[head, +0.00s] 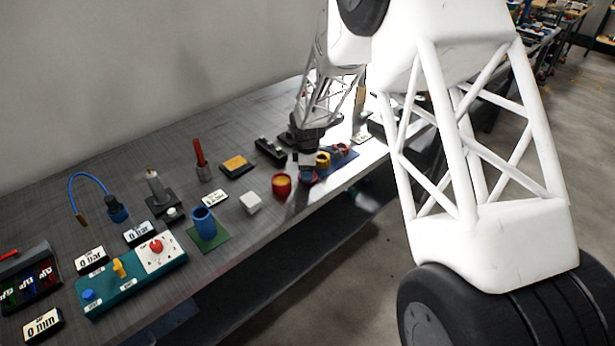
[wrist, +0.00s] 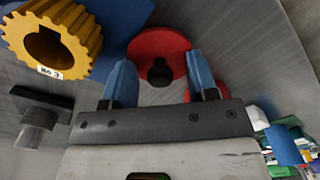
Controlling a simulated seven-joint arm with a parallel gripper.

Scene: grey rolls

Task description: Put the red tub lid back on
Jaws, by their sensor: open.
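The red tub (head: 282,187) stands open on the bench in the head view, with something yellow inside. The red lid (wrist: 150,45) is a flat disc with a black knob (wrist: 160,73) in the wrist view. In the head view the lid (head: 308,178) lies to the right of the tub, partly hidden by my gripper (head: 306,163). My gripper (wrist: 159,66) is open, its blue fingers apart with the knob between them in the picture. I cannot tell how far the fingertips are above the lid or whether they touch it.
A yellow gear (wrist: 85,25) marked "No 3" sits on a blue board close beside the lid; it also shows in the head view (head: 323,160). A white block (head: 250,203) stands left of the tub. The bench's front edge is close.

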